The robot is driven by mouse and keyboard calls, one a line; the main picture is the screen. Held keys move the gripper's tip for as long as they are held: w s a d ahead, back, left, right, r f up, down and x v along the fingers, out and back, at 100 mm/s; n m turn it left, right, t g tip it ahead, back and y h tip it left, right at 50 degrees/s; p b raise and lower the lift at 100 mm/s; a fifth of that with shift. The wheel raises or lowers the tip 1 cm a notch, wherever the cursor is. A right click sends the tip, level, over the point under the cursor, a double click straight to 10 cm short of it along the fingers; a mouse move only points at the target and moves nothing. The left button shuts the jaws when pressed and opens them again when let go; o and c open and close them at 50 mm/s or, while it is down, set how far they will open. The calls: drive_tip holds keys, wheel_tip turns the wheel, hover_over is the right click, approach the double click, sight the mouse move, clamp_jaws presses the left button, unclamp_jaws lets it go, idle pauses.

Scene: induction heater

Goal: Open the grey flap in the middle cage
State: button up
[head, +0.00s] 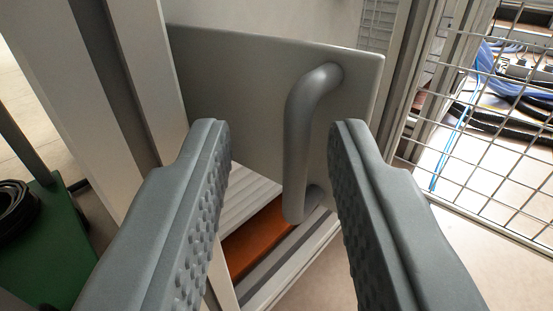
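The grey flap (235,85) is a flat panel in the upper middle of the head view, set beside light grey frame posts. Its grey bar handle (297,140) curves out from the panel's right half and runs roughly upright. My gripper (278,130) is open, with one studded finger on each side of the handle in the picture. No finger visibly touches the handle, and how deep the handle lies between the fingers is hard to tell. Below the panel a gap shows an orange-brown strip (258,238) and pale ribbed slats (243,195). The fingers hide part of the panel's lower edge.
A wire mesh cage wall (500,150) stands at the right, with blue and black cables (497,80) behind it. Light frame posts (150,75) rise at the left. A green surface (45,240) with a black coiled cable (12,208) is at the far left.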

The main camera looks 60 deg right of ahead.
drive_tip(key=v, duration=1.6)
drive_tip(key=shift+a, duration=0.1)
